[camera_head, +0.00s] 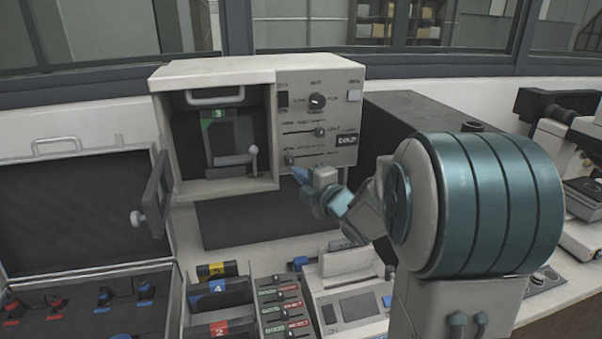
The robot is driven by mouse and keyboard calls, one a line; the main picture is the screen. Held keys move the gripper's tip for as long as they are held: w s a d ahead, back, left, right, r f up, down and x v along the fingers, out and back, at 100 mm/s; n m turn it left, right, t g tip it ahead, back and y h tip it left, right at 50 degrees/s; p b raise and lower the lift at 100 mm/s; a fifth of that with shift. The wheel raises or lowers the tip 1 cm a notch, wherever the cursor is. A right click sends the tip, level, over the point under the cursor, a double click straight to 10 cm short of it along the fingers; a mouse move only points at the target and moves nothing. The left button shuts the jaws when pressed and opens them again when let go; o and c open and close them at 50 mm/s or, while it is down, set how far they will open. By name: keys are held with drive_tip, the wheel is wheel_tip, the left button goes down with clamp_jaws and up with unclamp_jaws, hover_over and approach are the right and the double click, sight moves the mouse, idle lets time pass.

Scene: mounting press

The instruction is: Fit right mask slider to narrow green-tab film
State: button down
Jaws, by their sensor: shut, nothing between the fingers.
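The beige mounting press (215,72) stands at the back with its chamber open. A film or cartridge with a green tab (218,114) marked 3 is upright inside the chamber. On the press's right panel are two horizontal sliders. The upper slider knob (320,132) sits toward the right of its track. The lower slider knob (289,159) sits at the left end of its track. Their small labels are unreadable. My gripper (303,178) is shut and empty, just in front of and below the lower slider. I cannot tell whether it touches the panel.
A round dial (317,101) and a display (346,140) share the panel. The press door (153,195) stands open at left. An open case (75,256) is at left. Numbered cartridges (220,294) and a small device (350,295) stand in front. A microscope (565,140) is at right.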

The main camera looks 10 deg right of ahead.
sight(290, 160)
drive_tip(key=p+x, duration=0.1)
drive_tip(key=x, duration=0.6)
drive_tip(key=shift+a+p, duration=0.15)
drive_tip(key=shift+p, duration=0.25)
